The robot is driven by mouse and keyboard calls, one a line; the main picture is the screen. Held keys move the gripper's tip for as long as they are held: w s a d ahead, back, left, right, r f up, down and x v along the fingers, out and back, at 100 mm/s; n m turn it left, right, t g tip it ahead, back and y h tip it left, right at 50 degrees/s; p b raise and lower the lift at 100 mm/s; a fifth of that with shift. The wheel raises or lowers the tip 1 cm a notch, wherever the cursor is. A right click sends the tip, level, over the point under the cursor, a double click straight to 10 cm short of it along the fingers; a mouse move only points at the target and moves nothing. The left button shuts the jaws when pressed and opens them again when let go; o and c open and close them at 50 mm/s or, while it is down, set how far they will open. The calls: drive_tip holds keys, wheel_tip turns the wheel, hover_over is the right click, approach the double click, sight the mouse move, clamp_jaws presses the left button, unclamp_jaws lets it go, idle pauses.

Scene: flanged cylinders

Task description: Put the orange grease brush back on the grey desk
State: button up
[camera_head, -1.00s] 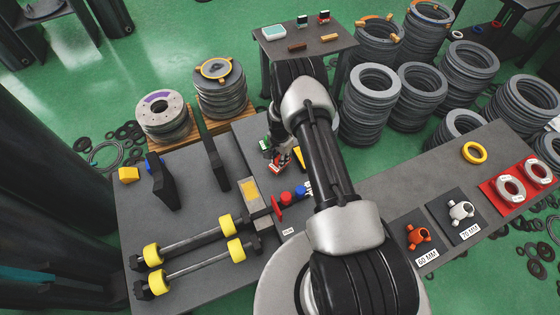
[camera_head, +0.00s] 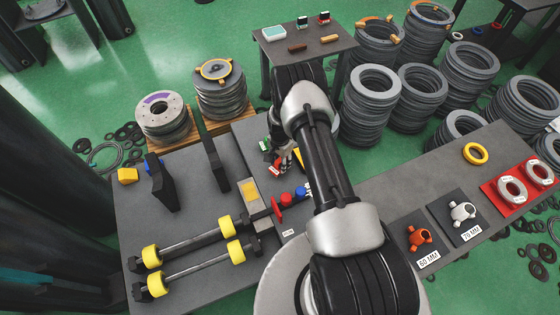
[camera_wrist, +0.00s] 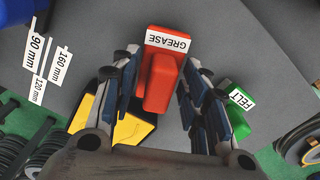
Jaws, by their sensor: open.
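The orange-red grease brush (camera_wrist: 160,84), with a white label reading GREASE, is between the spread fingers of my gripper (camera_wrist: 162,62) in the wrist view. My gripper is open, with a finger on each side of the brush; whether either finger touches it is hard to tell. In the head view the brush (camera_head: 276,169) shows as a small red piece beside my gripper (camera_head: 286,161), over the grey desk (camera_head: 190,190), partly hidden by my arm. It seems to rest on the desk top.
A green FELT piece (camera_wrist: 235,108) stands right of my fingers, and a yellow-black object (camera_wrist: 125,125) lies left. Red and blue knobs (camera_head: 287,197) and a shaft with yellow rings (camera_head: 190,240) are nearby. A black upright plate (camera_head: 216,163) stands to the left.

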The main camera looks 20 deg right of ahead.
wheel_tip(320, 180, up, 13)
drive_tip(key=p, duration=0.4)
wheel_tip(320, 180, up, 16)
drive_tip(key=n+t, duration=0.1)
drive_tip(key=n, duration=0.2)
hover_over(280, 160)
drive_tip(key=w+a, duration=0.1)
drive_tip(key=a, duration=0.1)
drive_tip(key=s+a+r+n+t, duration=0.1)
drive_tip(key=s+a+r, duration=0.15)
drive_tip(key=r, duration=0.45)
drive_tip(key=s+a+r+n, duration=0.1)
drive_tip(key=s+r+n, duration=0.15)
drive_tip(key=r, duration=0.55)
drive_tip(key=s+a+r+n+t, duration=0.1)
drive_tip(key=s+a+r+n, duration=0.2)
drive_tip(key=s+r, duration=0.85)
drive_tip(key=s+a+r+n+t, duration=0.1)
drive_tip(key=s+n, duration=0.3)
drive_tip(key=s, duration=1)
drive_tip(key=shift+s+a+r+t, duration=0.15)
drive_tip(key=shift+a+t, duration=0.15)
drive_tip(key=shift+a, duration=0.3)
